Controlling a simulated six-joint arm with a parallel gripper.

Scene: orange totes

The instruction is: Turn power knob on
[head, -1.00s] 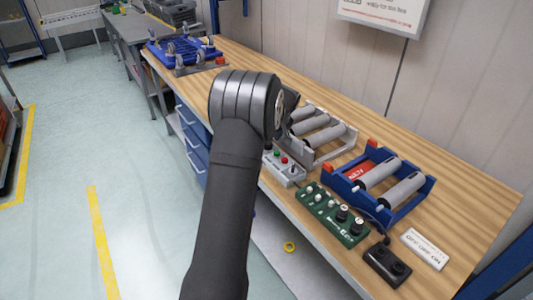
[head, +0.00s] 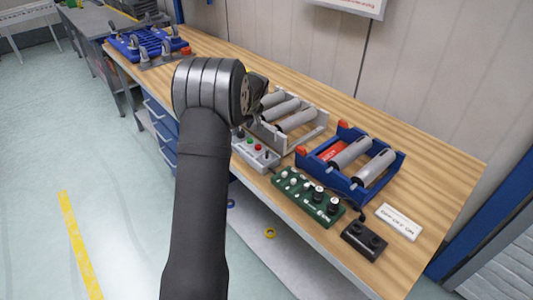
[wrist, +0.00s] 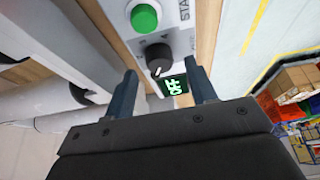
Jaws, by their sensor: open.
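The black power knob (wrist: 158,57) sits on a light grey control box in the wrist view, with a pale pointer mark on its lower edge. Below it, a small display (wrist: 173,86) reads "OFF" in green. A green button (wrist: 144,18) lies above the knob. My gripper (wrist: 161,69) is open and empty, its two dark fingers in line with either side of the knob; I cannot tell how far the tips are from the panel. In the head view the control box (head: 250,153) stands at the bench's front edge, and my arm hides most of the gripper.
A grey roller frame (head: 318,130) stands just behind the control box. A blue roller frame (head: 395,172), green control box (head: 306,195), black two-knob box (head: 364,241) and white label plate (head: 398,222) stand to the right. Bare wooden bench top (head: 435,130) lies behind them.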

